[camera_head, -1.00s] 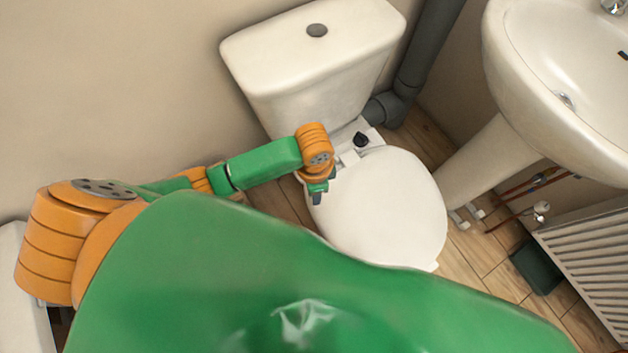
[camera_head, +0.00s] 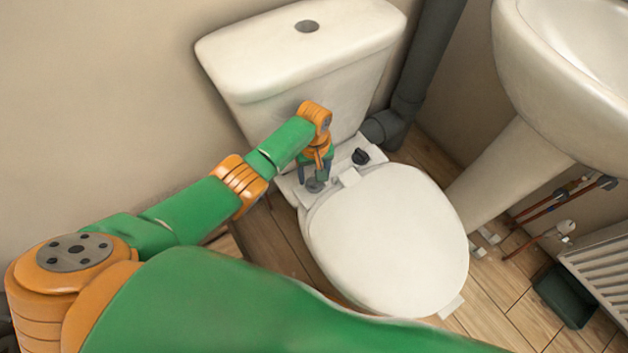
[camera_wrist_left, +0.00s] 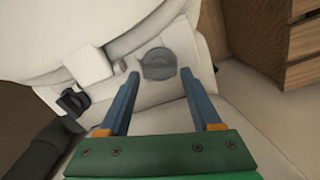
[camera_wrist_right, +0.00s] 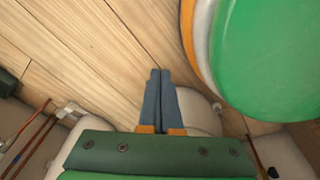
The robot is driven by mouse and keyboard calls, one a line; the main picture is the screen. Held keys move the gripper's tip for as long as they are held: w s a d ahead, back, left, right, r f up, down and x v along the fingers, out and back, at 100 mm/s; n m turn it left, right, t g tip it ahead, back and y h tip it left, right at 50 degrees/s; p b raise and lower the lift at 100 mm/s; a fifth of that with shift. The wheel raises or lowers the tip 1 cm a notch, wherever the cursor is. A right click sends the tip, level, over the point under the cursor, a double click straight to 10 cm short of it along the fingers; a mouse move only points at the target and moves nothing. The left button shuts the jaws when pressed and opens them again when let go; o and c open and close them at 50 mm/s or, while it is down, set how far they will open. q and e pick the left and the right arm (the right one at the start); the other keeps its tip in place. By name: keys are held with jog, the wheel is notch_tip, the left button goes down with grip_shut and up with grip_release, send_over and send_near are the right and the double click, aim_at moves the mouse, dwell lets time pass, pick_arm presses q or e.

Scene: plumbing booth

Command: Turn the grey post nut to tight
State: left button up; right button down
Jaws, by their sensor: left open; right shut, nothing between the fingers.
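The grey post nut (camera_head: 316,185) is a round grey piece on the white ledge behind the toilet seat, at the left hinge. In the left wrist view, the nut (camera_wrist_left: 158,64) shows as a grey disc with a raised bar across it. My left gripper (camera_head: 314,174) is open just above it, pointing down. In that wrist view, its fingertips (camera_wrist_left: 159,73) appear on either side of the disc; I cannot tell whether they touch it. My right gripper (camera_wrist_right: 160,72) is shut and empty over the wooden floor, outside the head view.
A black knob (camera_head: 360,156) sits on the same ledge to the right. The closed toilet lid (camera_head: 385,240) lies in front, and the cistern (camera_head: 300,60) rises behind. A grey waste pipe (camera_head: 410,80), basin (camera_head: 570,80) and radiator (camera_head: 605,265) stand to the right.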

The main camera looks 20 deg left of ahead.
pick_arm(q)
jog(key=shift+f, duration=0.45)
grip_shut()
jog(key=shift+r, duration=0.1)
pick_arm(e)
jog(key=shift+w+d+f, duration=0.15)
jog(key=shift+w+d, duration=0.05)
jog(key=shift+d, duration=0.2)
pick_arm(q)
jog(key=shift+d+m+p, duration=0.1)
jog(key=shift+m+p, duration=0.3)
jog(key=shift+m, duration=0.7)
jog(key=m, duration=0.3)
jog(key=shift+m, duration=0.3)
jog(key=shift+d+m, duration=0.1)
jog(key=shift+m, duration=0.7)
pick_arm(e)
jog(key=shift+s+a+r, duration=0.4)
jog(key=shift+a+r, duration=0.1)
pick_arm(q)
jog(key=shift+p, duration=0.3)
pick_arm(e)
jog(key=shift+d, duration=0.35)
